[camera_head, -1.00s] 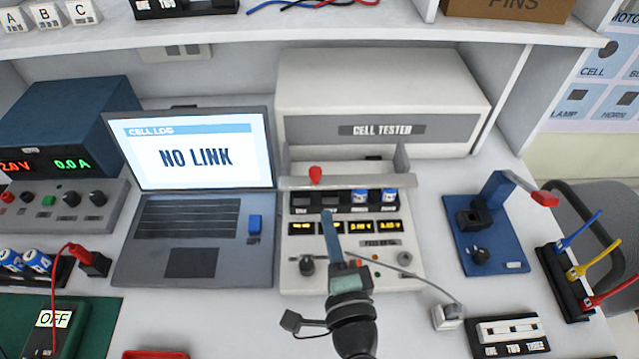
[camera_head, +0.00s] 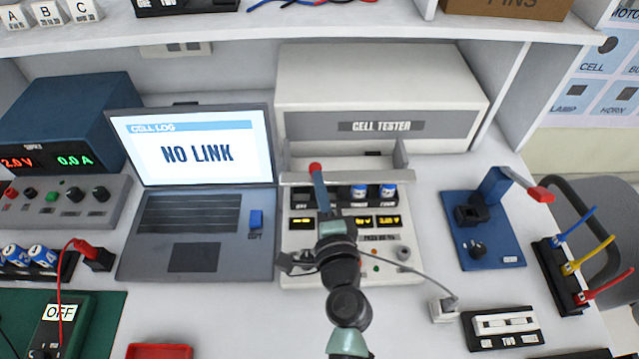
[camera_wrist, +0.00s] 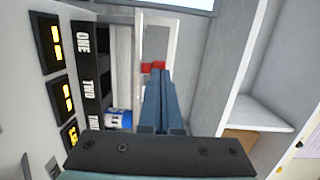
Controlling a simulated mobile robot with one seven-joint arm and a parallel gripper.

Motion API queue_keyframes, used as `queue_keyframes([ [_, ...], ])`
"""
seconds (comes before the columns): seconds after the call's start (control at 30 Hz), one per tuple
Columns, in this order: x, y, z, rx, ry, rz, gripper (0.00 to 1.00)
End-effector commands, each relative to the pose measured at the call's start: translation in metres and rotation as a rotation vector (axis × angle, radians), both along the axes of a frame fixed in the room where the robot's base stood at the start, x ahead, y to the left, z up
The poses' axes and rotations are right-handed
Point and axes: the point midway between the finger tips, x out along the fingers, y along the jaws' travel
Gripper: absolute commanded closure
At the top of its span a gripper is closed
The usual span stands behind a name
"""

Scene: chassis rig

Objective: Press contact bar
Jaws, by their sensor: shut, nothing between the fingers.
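The cell tester (camera_head: 381,127) stands at the back, with its light grey contact bar (camera_head: 350,178) raised across the back of its front deck. A red knob (camera_head: 315,167) stands at the bar's left part; it also shows in the wrist view (camera_wrist: 152,67). My gripper (camera_head: 318,181) is shut and empty. Its blue fingers point at the red knob and partly cover it; I cannot tell whether they touch it. In the wrist view the fingers (camera_wrist: 161,76) end just below the knob. Blue-and-white cells (camera_head: 359,191) sit in the right-hand bays; my gripper hides part of the deck.
A laptop (camera_head: 196,220) reading NO LINK stands left of the tester. A blue fixture (camera_head: 485,240) with a red-tipped lever stands to the right. A cable runs from the tester to a small white block (camera_head: 443,310). The shelf (camera_head: 250,45) overhangs the back.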

Motion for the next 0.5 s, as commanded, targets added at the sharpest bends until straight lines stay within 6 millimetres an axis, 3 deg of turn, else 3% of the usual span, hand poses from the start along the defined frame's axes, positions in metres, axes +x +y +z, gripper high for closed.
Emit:
queue_keyframes([
  [0.3,0.047,0.0,-0.001,0.0,-0.003,0.0,1.0],
  [0.5,0.064,0.0,0.0,0.0,-0.001,0.0,1.0],
])
